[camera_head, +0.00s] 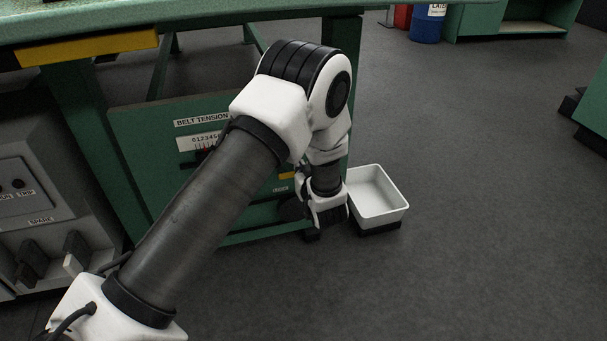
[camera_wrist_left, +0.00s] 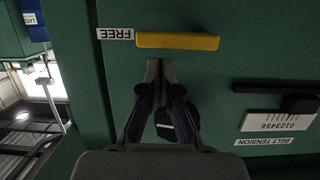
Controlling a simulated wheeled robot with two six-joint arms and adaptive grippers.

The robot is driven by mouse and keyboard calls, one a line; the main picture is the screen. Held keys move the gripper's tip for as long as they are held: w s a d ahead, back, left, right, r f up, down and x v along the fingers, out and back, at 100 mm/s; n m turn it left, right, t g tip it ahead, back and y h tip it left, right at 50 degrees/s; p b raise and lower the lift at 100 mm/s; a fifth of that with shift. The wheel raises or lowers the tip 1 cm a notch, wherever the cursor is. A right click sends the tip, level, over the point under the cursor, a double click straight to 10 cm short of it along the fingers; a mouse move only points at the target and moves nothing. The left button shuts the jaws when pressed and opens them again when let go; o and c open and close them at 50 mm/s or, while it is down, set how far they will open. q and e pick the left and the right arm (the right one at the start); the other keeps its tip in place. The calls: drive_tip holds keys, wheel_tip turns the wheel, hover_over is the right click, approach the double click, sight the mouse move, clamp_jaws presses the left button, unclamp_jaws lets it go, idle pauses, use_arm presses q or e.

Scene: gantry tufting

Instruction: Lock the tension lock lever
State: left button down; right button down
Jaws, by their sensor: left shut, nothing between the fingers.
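The yellow lever (camera_wrist_left: 177,41) lies level across the green panel in the left wrist view, which shows the panel upside down. Its left end in that picture is beside the "FREE" label (camera_wrist_left: 115,33). My left gripper (camera_wrist_left: 160,72) is shut and empty, its fingertips just below the lever in that picture with a small gap visible; I cannot tell the depth. A black knob-like part (camera_wrist_left: 178,122) is partly hidden behind the fingers. In the head view my left gripper (camera_head: 305,212) is at the panel's right side, and my arm hides much of the panel.
The belt tension scale (camera_head: 198,142) is on the green panel (camera_head: 140,125). A white bin (camera_head: 376,192) stands close to the right of my gripper. A grey control box (camera_head: 30,190) is at the left. The floor (camera_head: 490,210) at the right is clear.

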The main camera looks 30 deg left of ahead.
use_arm(q)
drive_tip(key=shift+f, duration=0.4)
use_arm(e)
drive_tip(key=shift+w+f, duration=0.2)
drive_tip(key=shift+f, duration=0.15)
drive_tip(key=shift+r, duration=0.2)
